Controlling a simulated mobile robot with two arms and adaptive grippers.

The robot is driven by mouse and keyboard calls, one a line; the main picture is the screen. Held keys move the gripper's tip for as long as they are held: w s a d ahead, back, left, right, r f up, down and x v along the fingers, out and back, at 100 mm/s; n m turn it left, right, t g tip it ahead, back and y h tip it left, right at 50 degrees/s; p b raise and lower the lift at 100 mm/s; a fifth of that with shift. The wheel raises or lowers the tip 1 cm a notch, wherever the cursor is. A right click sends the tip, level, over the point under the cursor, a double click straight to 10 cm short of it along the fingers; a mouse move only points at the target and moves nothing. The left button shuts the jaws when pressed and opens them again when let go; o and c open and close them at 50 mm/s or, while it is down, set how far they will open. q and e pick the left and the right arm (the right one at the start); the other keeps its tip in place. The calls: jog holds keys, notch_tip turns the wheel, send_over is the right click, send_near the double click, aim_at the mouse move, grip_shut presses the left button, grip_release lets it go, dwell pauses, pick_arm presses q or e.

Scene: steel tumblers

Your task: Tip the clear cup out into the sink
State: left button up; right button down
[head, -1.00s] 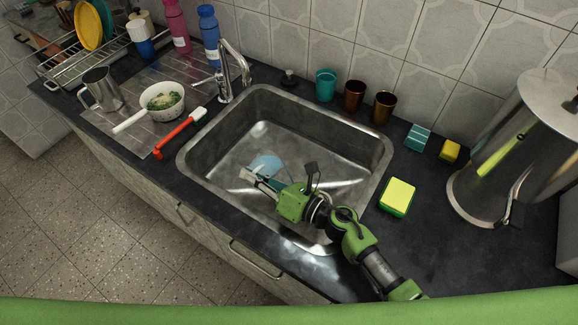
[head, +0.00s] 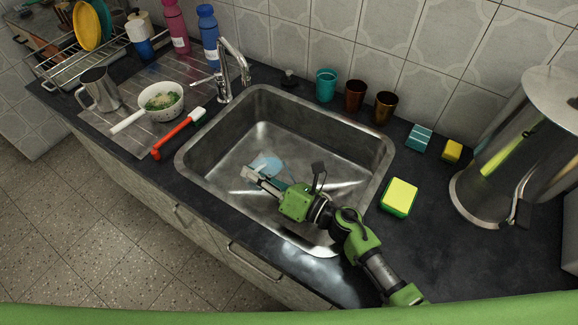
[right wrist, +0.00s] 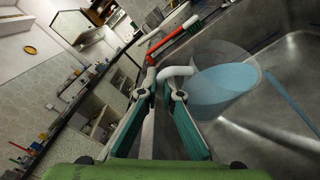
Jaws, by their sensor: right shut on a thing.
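The clear cup (right wrist: 225,68) is see-through and holds pale blue liquid. In the right wrist view it lies tilted beside my fingers, and a thin blue streak runs from it towards the right. My right gripper (right wrist: 175,92) is shut on the cup's pale handle. In the head view the right gripper (head: 256,176) is low over the sink (head: 225,195), with the cup showing only as a faint pale blue patch (head: 267,164) beyond the fingertips. The cup's rim is hard to make out there. My left gripper is not in view.
A faucet (head: 236,75) stands behind the sink. A white pan (head: 162,101) and red-handled brush (head: 180,133) lie left. Teal (head: 326,85) and brown tumblers (head: 355,96) stand at the back; a yellow-green sponge (head: 399,197) and a large steel container (head: 510,150) are right.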

aim_at(261, 167)
jog(key=shift+w+d+r+m+t+y+b, duration=0.15)
jog(key=shift+d+r+m+y+b, duration=0.15)
jog(key=shift+r+m, duration=0.15)
jog(key=shift+w+d+r+m+t+y+b, duration=0.1)
jog(key=shift+d+r+m+t+y+b, duration=0.1)
jog(key=shift+r+m+b, duration=0.15)
jog(key=shift+w+d+r+m+t+y+b, duration=0.15)
jog(key=shift+d+r+m+y+b, duration=0.1)
jog(key=shift+r+m, duration=0.2)
dwell(1.2)
jog(key=shift+d+r+m, duration=0.2)
jog(key=shift+r+m, duration=0.15)
jog(key=shift+r, duration=0.05)
jog(key=shift+w+r, duration=0.15)
jog(key=shift+r, duration=0.05)
jog(key=shift+r+y+p, duration=0.2)
jog(key=shift+y+p, duration=0.05)
jog(key=shift+p, duration=0.05)
jog(key=shift+d+r+m+t, duration=0.1)
jog(key=shift+r+m+t, duration=0.1)
jog(key=shift+m+t, duration=0.15)
jog(key=shift+d+r, duration=0.15)
jog(key=shift+r, duration=0.1)
jog(key=shift+w+d+r+m+t+b, duration=0.15)
jog(key=shift+d+m+t, duration=0.1)
jog(key=shift+d+m, duration=0.15)
jog(key=shift+w+d+r+m+t+b, duration=0.1)
jog(key=shift+w+d+m+t+b, duration=0.1)
jog(key=shift+d+m, duration=0.15)
